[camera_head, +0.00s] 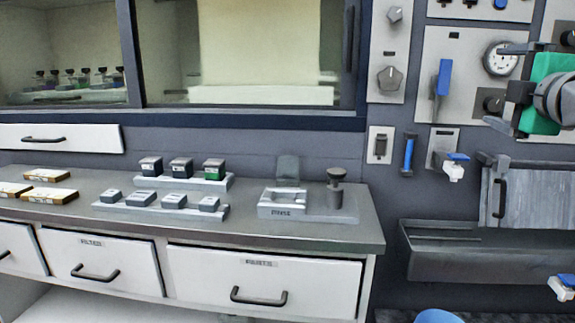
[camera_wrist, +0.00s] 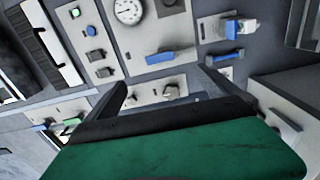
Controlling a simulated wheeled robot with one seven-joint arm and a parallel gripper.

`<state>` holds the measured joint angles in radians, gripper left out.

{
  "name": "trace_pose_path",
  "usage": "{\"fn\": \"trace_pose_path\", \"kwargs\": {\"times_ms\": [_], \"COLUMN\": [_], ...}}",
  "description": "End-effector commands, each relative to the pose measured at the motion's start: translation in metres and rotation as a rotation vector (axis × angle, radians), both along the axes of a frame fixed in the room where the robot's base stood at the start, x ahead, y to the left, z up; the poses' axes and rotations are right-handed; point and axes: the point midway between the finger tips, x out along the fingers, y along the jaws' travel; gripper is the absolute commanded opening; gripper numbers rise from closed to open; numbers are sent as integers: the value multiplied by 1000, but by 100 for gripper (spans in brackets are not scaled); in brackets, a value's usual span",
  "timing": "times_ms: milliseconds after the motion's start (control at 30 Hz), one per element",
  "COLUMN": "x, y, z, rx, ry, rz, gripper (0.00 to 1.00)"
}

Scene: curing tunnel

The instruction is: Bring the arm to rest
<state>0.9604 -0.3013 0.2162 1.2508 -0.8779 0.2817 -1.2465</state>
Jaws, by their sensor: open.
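My gripper (camera_head: 510,108) is at the upper right of the head view, raised in front of the wall panels and well clear of the bench. In the wrist view my gripper (camera_wrist: 160,88) shows two dark fingers spread wide apart, with nothing between them. The green part of my gripper's body fills the lower part of that view. It is open and empty. Part of the arm is cut off by the right edge of the head view.
A bench (camera_head: 330,235) with drawers carries small boxes on trays and a grey device (camera_head: 285,203). Behind my gripper are a gauge (camera_head: 500,58) and a blue-handled lever (camera_head: 444,78). A metal trough (camera_head: 470,262) is below it. Air between gripper and trough looks free.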

Motion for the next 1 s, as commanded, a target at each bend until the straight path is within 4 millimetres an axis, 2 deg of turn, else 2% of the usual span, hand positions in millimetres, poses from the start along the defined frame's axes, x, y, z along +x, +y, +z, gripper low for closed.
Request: {"fn": "trace_pose_path", "kwargs": {"times_ms": [33,167,367,567,667,767,867,900,1000], "x": [3,11,24,33,30,10,-36,-59,-115], "y": [4,9,27,66,96,138,184,199,220], "z": [5,-2,-18,-52,-78,-113,-157,-174,-210], "rx": [31,129,324,611,786,990,1182,1236,1315], "ry": [10,40,112,250,358,511,693,754,858], "rz": [4,-3,-15,-58,-111,-218,-406,-494,-702], "gripper": [100,100,100,100,100,100,100,100,100]}}
